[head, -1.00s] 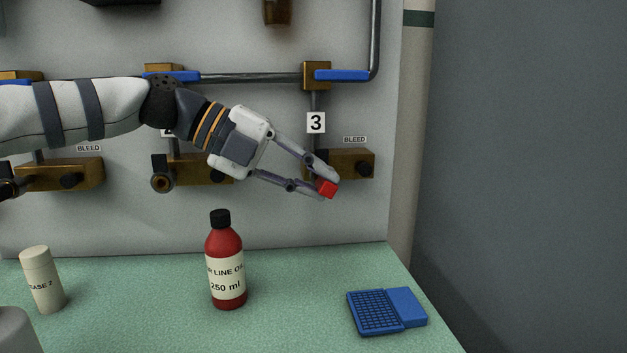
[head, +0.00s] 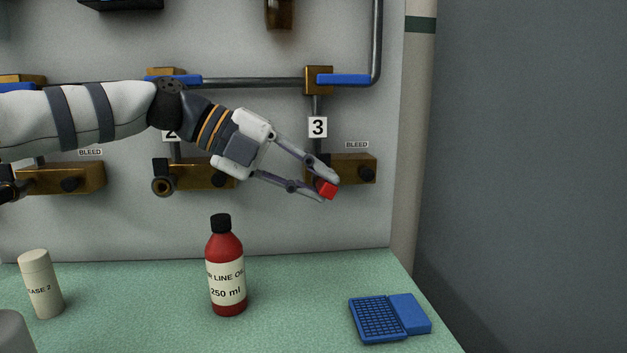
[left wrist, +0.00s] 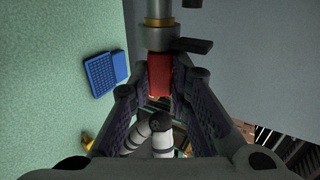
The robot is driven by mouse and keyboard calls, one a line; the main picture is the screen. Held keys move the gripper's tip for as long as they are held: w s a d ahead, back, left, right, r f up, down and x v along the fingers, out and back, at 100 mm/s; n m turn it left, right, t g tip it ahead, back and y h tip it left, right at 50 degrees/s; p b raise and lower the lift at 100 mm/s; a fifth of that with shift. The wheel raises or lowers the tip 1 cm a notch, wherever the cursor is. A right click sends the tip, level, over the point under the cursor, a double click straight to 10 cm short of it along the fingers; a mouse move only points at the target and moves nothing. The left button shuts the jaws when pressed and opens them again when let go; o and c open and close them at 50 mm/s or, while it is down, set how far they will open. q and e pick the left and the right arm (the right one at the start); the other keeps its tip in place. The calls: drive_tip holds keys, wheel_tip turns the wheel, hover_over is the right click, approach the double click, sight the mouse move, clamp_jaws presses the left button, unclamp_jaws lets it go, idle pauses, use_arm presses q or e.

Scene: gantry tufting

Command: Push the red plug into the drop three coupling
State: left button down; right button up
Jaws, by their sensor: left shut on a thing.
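My left gripper (head: 325,188) is shut on the red plug (head: 328,190), in front of the drop three brass block (head: 354,168) under the "3" label (head: 317,127). The fingers hide the drop three coupling in the head view. In the left wrist view the red plug (left wrist: 159,75) is between the fingertips, in line with the coupling (left wrist: 158,38), a grey cylinder with a brass ring and a dark lever (left wrist: 193,46). The plug's far end appears at the coupling's dark lower end; I cannot tell whether it touches or is inside. My right gripper is not in view.
A red oil bottle (head: 226,275), a pale bottle (head: 41,284) and an open blue case (head: 389,318) stand on the green bench (head: 300,300). The drop two block (head: 205,175) is left on the panel. A vertical pipe (head: 405,130) is at right.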

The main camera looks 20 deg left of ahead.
use_arm(q)
drive_tip(key=shift+w, duration=0.1)
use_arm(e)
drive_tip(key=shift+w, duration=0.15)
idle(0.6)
use_arm(q)
drive_tip(key=c, duration=1.4)
unclamp_jaws()
